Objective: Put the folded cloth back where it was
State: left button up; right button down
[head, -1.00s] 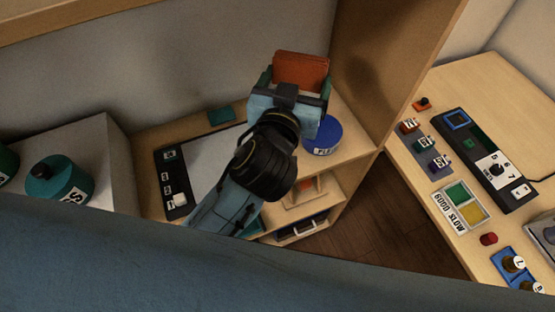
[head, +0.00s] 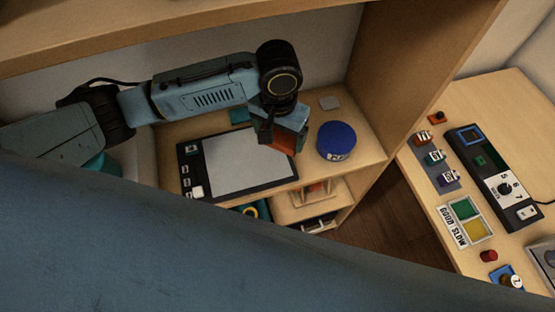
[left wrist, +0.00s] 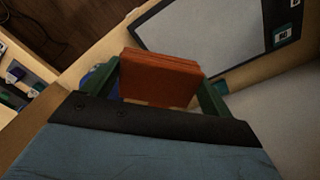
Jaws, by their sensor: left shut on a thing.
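The folded cloth (head: 283,138) is orange-red. My left gripper (head: 280,128) is shut on it and holds it over the wooden shelf, between the grey-topped black panel and the blue round tin. In the left wrist view the cloth (left wrist: 160,78) sits between the two green fingers of the left gripper (left wrist: 162,88). The gripper partly hides the cloth in the head view. I cannot tell how far above the shelf it is. My right gripper is not in view.
The black panel with a grey surface (head: 248,165) lies on the shelf. A blue tin (head: 336,140) stands to its right. A tall wooden side wall (head: 410,75) bounds the shelf at right.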

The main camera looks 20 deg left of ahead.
aim_at(276, 164)
pick_arm(q)
jog(key=shift+s+a+f, duration=0.1)
jog(key=shift+a+f, duration=0.1)
jog(key=shift+a, duration=0.15)
notch_tip(276, 164, down, 10)
jog(key=shift+r+b, duration=0.25)
jog(key=shift+b, duration=0.4)
jog(key=o, duration=0.7)
jog(key=shift+r, duration=0.1)
notch_tip(276, 164, up, 12)
jog(key=shift+p, duration=0.75)
jog(key=shift+d, duration=0.1)
